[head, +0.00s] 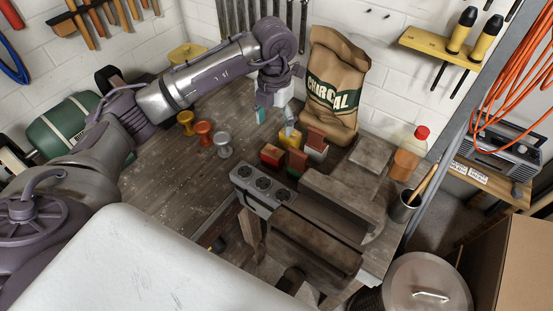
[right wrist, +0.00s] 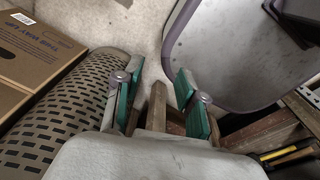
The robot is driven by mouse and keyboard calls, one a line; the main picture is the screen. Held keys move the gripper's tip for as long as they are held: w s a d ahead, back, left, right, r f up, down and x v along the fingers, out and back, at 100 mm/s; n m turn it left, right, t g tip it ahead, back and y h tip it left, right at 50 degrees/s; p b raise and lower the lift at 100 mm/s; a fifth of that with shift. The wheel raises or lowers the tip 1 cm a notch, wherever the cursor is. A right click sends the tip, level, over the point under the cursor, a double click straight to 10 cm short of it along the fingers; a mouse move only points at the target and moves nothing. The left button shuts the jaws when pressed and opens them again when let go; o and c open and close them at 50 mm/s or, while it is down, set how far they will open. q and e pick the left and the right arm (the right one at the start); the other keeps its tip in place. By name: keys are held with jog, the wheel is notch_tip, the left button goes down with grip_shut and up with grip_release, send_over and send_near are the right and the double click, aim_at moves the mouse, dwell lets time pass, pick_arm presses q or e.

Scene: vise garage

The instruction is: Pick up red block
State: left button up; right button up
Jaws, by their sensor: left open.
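A cluster of small blocks stands on the workbench behind the vise. A red block (head: 271,155) is at its left. A brownish-red block (head: 297,159) is in the middle, and another reddish block (head: 316,138) with a pale lower part is at the right. A yellow block (head: 290,138) is partly hidden by a gripper finger. My left gripper (head: 275,122) points down above the back left of the cluster, open, with nothing visibly held. My right gripper (right wrist: 158,98) is open and empty in the right wrist view, away from the blocks.
A vise (head: 325,225) fills the bench front. A charcoal bag (head: 333,85) stands behind the blocks. Yellow, orange and grey spools (head: 204,132) are to the left. A bottle (head: 408,160) and a tool cup (head: 404,207) stand right. Bare bench (head: 165,185) lies left.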

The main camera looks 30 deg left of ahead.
aim_at(273, 152)
pick_arm(q)
jog(key=f, duration=0.2)
jog(key=f+p, duration=0.1)
jog(key=f, duration=0.1)
jog(key=f+p, duration=0.1)
jog(key=f, duration=0.2)
jog(key=shift+s, duration=0.4)
jog(key=shift+w+f, duration=0.1)
jog(key=shift+f, duration=0.2)
jog(key=shift+f+p, duration=0.45)
jog(key=shift+f, duration=0.1)
jog(key=f, duration=0.1)
jog(key=f+p, duration=0.1)
jog(key=f, duration=0.1)
jog(key=shift+s+f, duration=0.25)
jog(key=shift+f, duration=0.4)
jog(key=c, duration=0.9)
pick_arm(e)
jog(key=r, duration=0.4)
jog(key=shift+s+d+r, duration=0.1)
jog(key=shift+s+r, duration=0.15)
jog(key=shift+s, duration=0.1)
